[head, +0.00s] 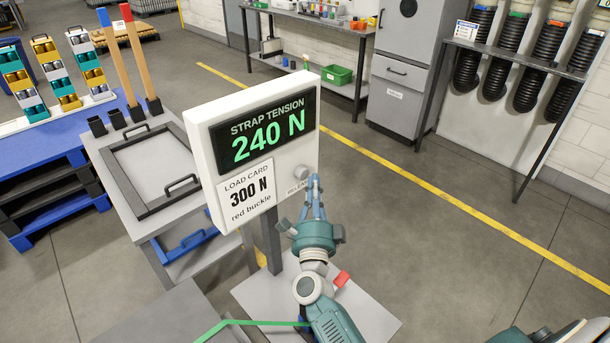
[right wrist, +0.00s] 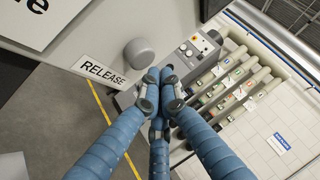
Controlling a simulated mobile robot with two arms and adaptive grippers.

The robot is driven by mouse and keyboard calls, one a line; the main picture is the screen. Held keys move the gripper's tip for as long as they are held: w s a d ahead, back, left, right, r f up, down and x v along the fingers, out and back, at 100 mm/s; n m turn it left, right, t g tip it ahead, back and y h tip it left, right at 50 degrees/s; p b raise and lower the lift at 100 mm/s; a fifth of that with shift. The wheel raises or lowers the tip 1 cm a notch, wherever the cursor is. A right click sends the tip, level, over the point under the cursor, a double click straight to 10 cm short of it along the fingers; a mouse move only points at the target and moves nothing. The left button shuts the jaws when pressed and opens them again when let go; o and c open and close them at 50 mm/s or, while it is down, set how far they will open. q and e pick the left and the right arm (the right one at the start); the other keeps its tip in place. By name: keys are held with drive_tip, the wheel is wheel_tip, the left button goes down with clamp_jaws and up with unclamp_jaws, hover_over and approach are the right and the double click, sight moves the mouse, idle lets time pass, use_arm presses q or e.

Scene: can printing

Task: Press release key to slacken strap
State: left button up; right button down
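A white display panel (head: 207,150) reads STRAP TENSION 240 N. Its load card (head: 246,190) reads 300 N, red buckle. The release key is a round grey knob (head: 301,172) low on the panel's right part, by the RELEASE label (head: 297,187). In the right wrist view the knob (right wrist: 139,53) and label (right wrist: 102,73) are clear. My right gripper (head: 315,183) has its blue fingers together and empty, just right of the knob. In the right wrist view its fingertips (right wrist: 163,76) look apart from the knob. My left gripper is not in view.
A green strap (head: 255,322) and a red piece (head: 342,279) show beside my right arm over a grey platform (head: 375,318). A grey workbench (head: 163,165) with a framed tray stands left of the panel. Open floor lies to the right.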

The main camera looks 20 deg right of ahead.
drive_tip(key=shift+w, duration=0.15)
drive_tip(key=shift+w+a, duration=0.15)
drive_tip(key=shift+w, duration=0.15)
drive_tip(key=shift+w+a+b, duration=0.3)
drive_tip(key=shift+w+b, duration=0.25)
drive_tip(key=shift+w, duration=0.25)
idle(1.2)
drive_tip(key=shift+s+d+p, duration=0.2)
drive_tip(key=shift+s+p, duration=0.05)
drive_tip(key=shift+s, duration=0.35)
drive_tip(key=shift+s+d+p, duration=0.15)
drive_tip(key=shift+s+p, duration=0.05)
drive_tip(key=shift+s, duration=0.4)
drive_tip(key=s, duration=0.1)
drive_tip(key=s+d+p, duration=0.1)
drive_tip(key=s, duration=0.2)
drive_tip(key=shift+s+d, duration=0.4)
